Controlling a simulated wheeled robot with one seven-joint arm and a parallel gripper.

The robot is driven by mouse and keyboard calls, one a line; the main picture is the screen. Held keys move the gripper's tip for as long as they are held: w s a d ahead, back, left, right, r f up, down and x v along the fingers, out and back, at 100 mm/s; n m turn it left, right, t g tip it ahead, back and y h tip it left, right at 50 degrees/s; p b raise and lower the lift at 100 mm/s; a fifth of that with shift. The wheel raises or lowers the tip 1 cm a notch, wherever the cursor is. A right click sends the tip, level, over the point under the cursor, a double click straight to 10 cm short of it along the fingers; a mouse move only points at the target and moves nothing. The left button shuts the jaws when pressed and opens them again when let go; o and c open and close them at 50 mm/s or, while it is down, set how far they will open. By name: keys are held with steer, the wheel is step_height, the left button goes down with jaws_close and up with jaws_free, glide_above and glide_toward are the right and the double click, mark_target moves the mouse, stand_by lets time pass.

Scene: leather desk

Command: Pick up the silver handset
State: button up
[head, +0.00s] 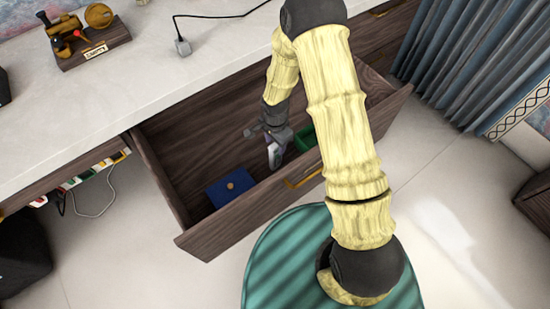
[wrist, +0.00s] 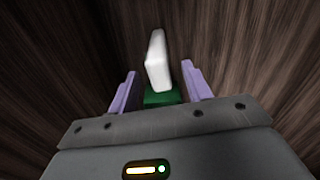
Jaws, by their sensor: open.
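A pale, upright slab that looks like the silver handset (wrist: 156,56) shows in the wrist view, between and just beyond my two lilac fingertips. My gripper (head: 273,153) is open and reaches down into the open drawer (head: 185,150). The fingers stand on either side of the handset in the wrist view, with a gap on each side. Whether they touch it cannot be told. In the head view the handset is hard to tell apart from the fingers.
A green thing (head: 306,138) lies in the drawer right of my gripper; green also shows below the handset in the wrist view. A blue box (head: 230,187) lies at the drawer's left front. The drawer walls stand close around. The pale desktop (head: 170,75) is above.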

stand_by(0.4)
jaws_close()
steer(key=shift+r, duration=0.1)
step_height(320, 180, up, 10)
steer(key=p, duration=0.1)
steer(key=shift+p, duration=0.35)
stand_by(0.4)
